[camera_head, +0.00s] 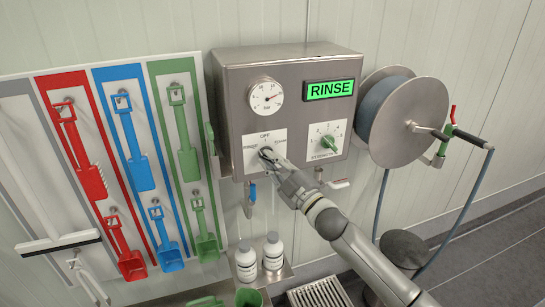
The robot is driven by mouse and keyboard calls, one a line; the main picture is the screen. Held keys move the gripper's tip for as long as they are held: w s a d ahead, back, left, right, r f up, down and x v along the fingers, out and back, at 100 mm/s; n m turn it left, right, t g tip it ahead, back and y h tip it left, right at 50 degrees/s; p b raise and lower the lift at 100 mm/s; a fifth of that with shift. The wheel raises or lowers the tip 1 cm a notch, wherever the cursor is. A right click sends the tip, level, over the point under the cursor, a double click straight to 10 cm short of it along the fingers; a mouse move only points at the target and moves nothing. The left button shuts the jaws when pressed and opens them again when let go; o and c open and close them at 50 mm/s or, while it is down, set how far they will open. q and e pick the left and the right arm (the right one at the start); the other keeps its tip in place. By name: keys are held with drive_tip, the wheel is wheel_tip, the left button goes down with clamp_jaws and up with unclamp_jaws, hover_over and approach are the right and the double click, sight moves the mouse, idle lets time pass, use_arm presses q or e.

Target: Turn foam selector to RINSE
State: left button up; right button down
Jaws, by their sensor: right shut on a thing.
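The foam selector plate (251,137) is on the front of a steel control box (235,104). It reads OFF at the top, with RINSE to the left and another label, partly covered, to the right. My right gripper (270,157) comes in from the lower right and is shut on the selector knob, which it mostly hides, so I cannot read the pointer. The display (330,90) on the box is lit green and reads RINSE. My left gripper is not in view.
A pressure gauge (266,96) and a green STRENGTH knob (329,142) are on the same box. A hose reel (432,110) stands out at the right. A tool board (88,82) hangs at the left. White bottles (246,264) stand on a shelf below.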

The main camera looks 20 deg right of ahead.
drive_tip(key=shift+r+n+y+p, duration=0.25)
drive_tip(key=shift+n+y+p, duration=0.1)
drive_tip(key=shift+n, duration=0.45)
drive_tip(key=shift+g, duration=0.3)
drive_tip(key=c, duration=1.5)
unclamp_jaws()
drive_tip(key=shift+o, duration=0.2)
drive_tip(key=shift+w+f, duration=0.1)
drive_tip(key=shift+f, duration=0.05)
drive_tip(key=shift+f, duration=0.1)
drive_tip(key=v, duration=1.2)
drive_tip(key=shift+a, duration=0.1)
